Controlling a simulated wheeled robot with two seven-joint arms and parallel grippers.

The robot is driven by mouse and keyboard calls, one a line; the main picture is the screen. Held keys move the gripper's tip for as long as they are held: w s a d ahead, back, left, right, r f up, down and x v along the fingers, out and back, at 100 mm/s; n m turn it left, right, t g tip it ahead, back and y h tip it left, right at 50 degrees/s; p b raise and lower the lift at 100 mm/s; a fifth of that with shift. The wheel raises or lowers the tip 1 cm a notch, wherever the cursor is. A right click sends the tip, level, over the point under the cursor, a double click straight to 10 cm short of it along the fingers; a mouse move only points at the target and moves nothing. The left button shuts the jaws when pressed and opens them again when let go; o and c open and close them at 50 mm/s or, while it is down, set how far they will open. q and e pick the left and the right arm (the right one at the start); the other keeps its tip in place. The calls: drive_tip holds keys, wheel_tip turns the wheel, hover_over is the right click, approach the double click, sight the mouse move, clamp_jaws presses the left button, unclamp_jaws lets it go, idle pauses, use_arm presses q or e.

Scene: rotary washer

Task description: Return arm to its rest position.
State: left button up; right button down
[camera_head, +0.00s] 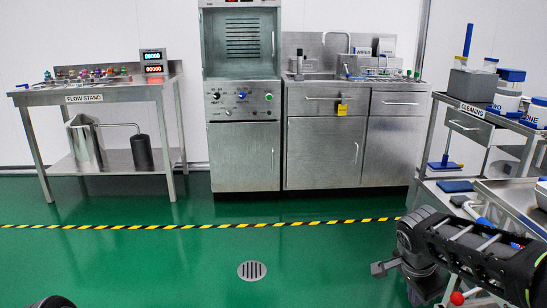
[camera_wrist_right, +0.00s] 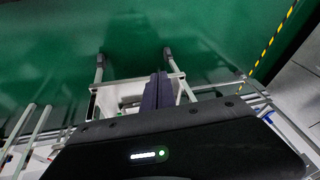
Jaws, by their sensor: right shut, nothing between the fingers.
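My right arm (camera_head: 475,250) comes in from the right edge of the head view, at the lower right. It reaches over the front part of the cleaning cart. I cannot clearly make out its fingertips in the head view. In the right wrist view my right gripper (camera_wrist_right: 158,88) shows two dark fingers together, with nothing between them. Beneath them are pale rails and frame parts, with green floor beyond. I cannot tell how much clearance there is. My left gripper is not in view.
The cleaning cart (camera_head: 469,127) stands close on the right, with bottles, boxes and trays. A flow stand (camera_head: 30,98) is at the back left. A steel cabinet (camera_head: 243,155) and sink unit (camera_head: 325,155) stand at the back. The green floor (camera_head: 160,250) between is clear, with a drain (camera_head: 251,270).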

drive_tip(key=w+a+f+n+t+y, duration=0.3)
drive_tip(key=w+a+f+n+y, duration=0.15)
drive_tip(key=a+f+n, duration=0.5)
drive_tip(key=s+a+f+n+y, duration=0.1)
drive_tip(key=a+f+n+y, duration=0.15)
drive_tip(key=a+f, duration=0.7)
drive_tip(key=s+a+f+n+g+p, duration=0.15)
drive_tip(key=s+a+f, duration=0.25)
drive_tip(key=s+f, duration=0.65)
drive_tip(key=s+a+f+g+b, duration=0.1)
drive_tip(key=s+a+f+g, duration=0.25)
drive_tip(key=s+f, duration=0.7)
use_arm(q)
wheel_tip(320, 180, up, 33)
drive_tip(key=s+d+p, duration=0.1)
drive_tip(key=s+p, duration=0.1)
drive_tip(key=p, duration=3)
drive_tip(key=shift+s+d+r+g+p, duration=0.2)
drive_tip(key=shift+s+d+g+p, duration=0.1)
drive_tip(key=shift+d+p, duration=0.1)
use_arm(e)
drive_tip(key=s+a+r, duration=0.1)
drive_tip(key=s+r, duration=0.1)
drive_tip(key=r, duration=1.5)
drive_tip(key=s+r, duration=0.2)
drive_tip(key=r, duration=1.6)
drive_tip(key=shift+a+r+y, duration=0.2)
drive_tip(key=shift+a+y, duration=0.1)
drive_tip(key=shift+a, duration=0.1)
